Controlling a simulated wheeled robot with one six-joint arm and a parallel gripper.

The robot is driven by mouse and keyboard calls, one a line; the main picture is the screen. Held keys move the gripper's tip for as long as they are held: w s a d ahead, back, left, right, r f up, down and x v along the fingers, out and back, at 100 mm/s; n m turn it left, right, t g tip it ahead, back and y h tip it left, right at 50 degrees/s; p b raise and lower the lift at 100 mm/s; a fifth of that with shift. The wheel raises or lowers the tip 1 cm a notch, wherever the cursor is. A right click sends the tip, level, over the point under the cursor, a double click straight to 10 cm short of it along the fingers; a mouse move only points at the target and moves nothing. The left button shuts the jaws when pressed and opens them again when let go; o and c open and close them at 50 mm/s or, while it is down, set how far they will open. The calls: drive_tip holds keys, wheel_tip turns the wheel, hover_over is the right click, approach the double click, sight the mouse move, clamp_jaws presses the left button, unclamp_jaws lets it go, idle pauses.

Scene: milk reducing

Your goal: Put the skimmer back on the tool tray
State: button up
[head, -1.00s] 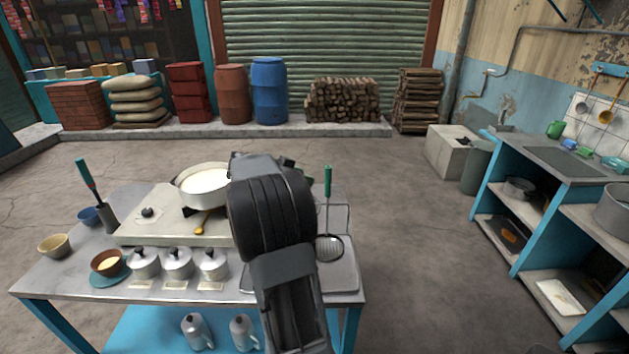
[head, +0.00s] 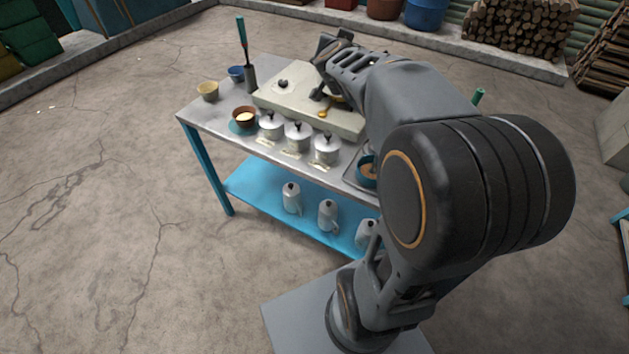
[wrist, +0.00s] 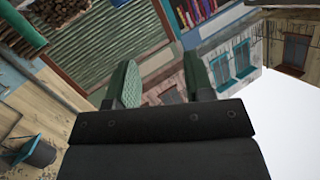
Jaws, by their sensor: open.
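A green handle end (head: 478,97), likely the skimmer's, sticks up behind my arm in the head view. The rest of that tool is hidden by my arm. The tool tray (head: 351,179) shows only as a sliver at the table's right part, beside my arm.
The table (head: 207,118) carries the stove slab (head: 280,98), several lidded pots (head: 297,137), a brown bowl (head: 244,116) and a teal-handled tool in a dark holder (head: 250,78). A teal-rimmed bowl (head: 367,170) is beside my arm. The floor at left is clear.

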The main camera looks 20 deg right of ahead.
drive_tip(key=s+a+f+n+g+y, duration=0.2)
drive_tip(key=s+a+f+n+y, duration=0.25)
drive_tip(key=a, duration=0.35)
drive_tip(key=s+a+f+n+g+y, duration=0.2)
drive_tip(key=s+a+f+n+y, duration=0.15)
drive_tip(key=s+a+f, duration=0.35)
drive_tip(key=s+a+f+g, duration=0.1)
drive_tip(key=s+f+g, duration=0.1)
drive_tip(key=s, duration=0.3)
drive_tip(key=s+f+n+g, duration=0.1)
drive_tip(key=s+f+g, duration=0.1)
drive_tip(key=s+g, duration=0.2)
drive_tip(key=shift+s+a+f+h, duration=0.3)
drive_tip(key=shift+s+a, duration=0.05)
drive_tip(key=shift+s, duration=0.8)
drive_tip(key=shift+r+p, duration=0.5)
drive_tip(key=shift+r, duration=0.15)
drive_tip(key=shift+c, duration=0.3)
drive_tip(key=shift+c, duration=0.2)
